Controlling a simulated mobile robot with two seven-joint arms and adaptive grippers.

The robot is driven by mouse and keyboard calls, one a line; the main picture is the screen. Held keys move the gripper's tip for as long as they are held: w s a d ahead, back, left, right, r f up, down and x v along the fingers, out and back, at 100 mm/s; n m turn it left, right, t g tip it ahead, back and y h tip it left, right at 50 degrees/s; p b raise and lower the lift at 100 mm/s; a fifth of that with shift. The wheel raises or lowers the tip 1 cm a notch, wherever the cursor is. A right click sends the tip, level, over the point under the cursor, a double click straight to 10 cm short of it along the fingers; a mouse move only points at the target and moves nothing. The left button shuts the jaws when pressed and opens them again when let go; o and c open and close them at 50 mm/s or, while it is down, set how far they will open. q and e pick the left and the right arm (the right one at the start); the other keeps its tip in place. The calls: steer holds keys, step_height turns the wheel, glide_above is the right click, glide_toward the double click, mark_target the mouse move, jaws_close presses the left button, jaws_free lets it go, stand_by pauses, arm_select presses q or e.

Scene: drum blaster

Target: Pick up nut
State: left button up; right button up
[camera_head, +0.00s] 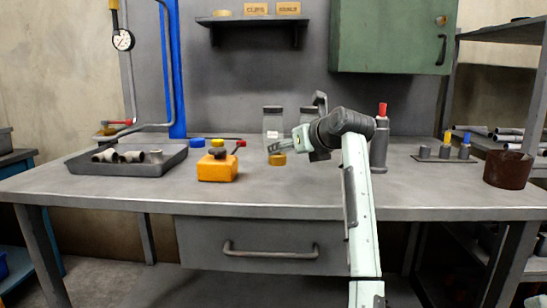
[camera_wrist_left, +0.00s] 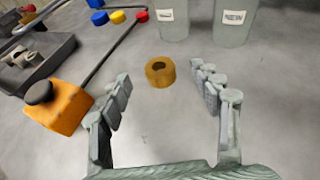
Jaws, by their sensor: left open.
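The nut is a short brass-yellow ring with a dark hole (camera_wrist_left: 160,74), lying flat on the grey workbench. It also shows in the head view (camera_head: 278,160), just below my gripper's fingertips. My left gripper (camera_head: 279,147) is open and empty, low over the bench. In the left wrist view its fingers are spread wide, with the nut ahead between the lines of the two fingertips and not touching either. My right gripper is in neither view.
An orange box with a lever (camera_head: 217,168) stands left of the nut. Clear labelled jars (camera_head: 273,125) stand behind it. A grey tray with pipe fittings (camera_head: 127,160) is at the left. A dark bottle with a red tip (camera_head: 380,140) stands to the right. The bench front is clear.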

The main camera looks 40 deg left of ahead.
mark_target(277, 159)
arm_select(q)
steer(key=x, duration=0.7)
steer(key=shift+s+f+b, duration=0.15)
steer(key=shift+f+b, duration=0.15)
steer(key=shift+f, duration=0.05)
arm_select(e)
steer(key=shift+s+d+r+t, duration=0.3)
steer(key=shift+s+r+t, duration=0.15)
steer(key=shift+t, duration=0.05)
arm_select(q)
steer(key=c, duration=1.4)
steer(key=shift+o, duration=0.2)
